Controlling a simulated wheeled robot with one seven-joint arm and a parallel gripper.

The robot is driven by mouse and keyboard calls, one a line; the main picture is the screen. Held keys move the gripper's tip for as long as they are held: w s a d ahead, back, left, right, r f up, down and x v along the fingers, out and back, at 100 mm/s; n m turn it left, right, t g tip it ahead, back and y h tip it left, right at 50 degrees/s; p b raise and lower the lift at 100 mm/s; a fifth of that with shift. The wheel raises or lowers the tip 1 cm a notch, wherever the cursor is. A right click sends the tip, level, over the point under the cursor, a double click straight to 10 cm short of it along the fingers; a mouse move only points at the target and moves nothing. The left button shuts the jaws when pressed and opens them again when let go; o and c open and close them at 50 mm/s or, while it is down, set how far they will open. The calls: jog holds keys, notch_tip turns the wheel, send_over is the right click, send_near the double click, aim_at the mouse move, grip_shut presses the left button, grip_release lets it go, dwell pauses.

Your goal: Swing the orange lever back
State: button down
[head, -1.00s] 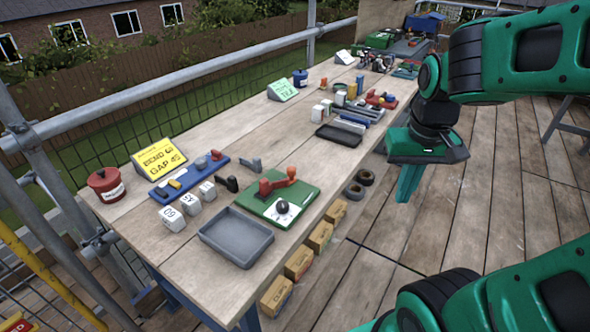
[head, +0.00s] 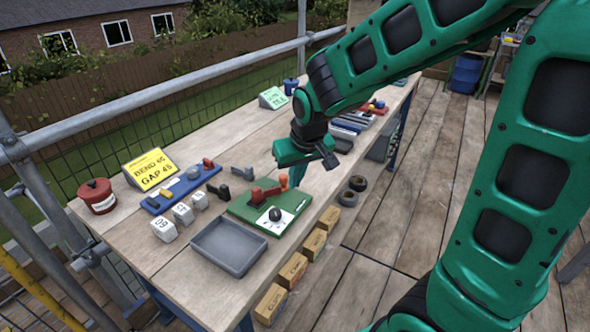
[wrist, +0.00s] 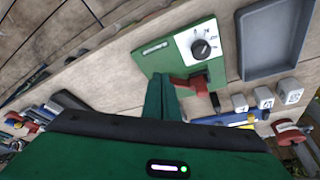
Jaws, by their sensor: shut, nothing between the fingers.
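The orange lever (head: 267,191) is mounted on a green plate (head: 240,209) on the bench. Its arm points to the right, with a brighter orange knob (head: 284,180) at its end. My gripper (head: 298,181) is shut and empty, pointing down just beyond the knob; I cannot tell whether it touches. In the wrist view, the shut fingers (wrist: 160,98) are beside the red-orange lever (wrist: 188,83), and the knob seems hidden behind them. A black dial (head: 275,214) on a white face is on the same plate; it also shows in the wrist view (wrist: 201,48).
A grey tray (head: 228,262) lies left of the plate. White numbered blocks (head: 182,213), a blue rack (head: 180,187), a yellow sign (head: 149,168) and a red pot (head: 98,196) stand further left. A dark clamp-like piece (head: 219,191) lies behind the plate.

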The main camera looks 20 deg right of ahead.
jog(key=x, duration=0.3)
jog(key=w, duration=0.3)
jog(key=shift+f, duration=0.25)
jog(key=shift+w, duration=0.55)
jog(key=shift+a, duration=0.1)
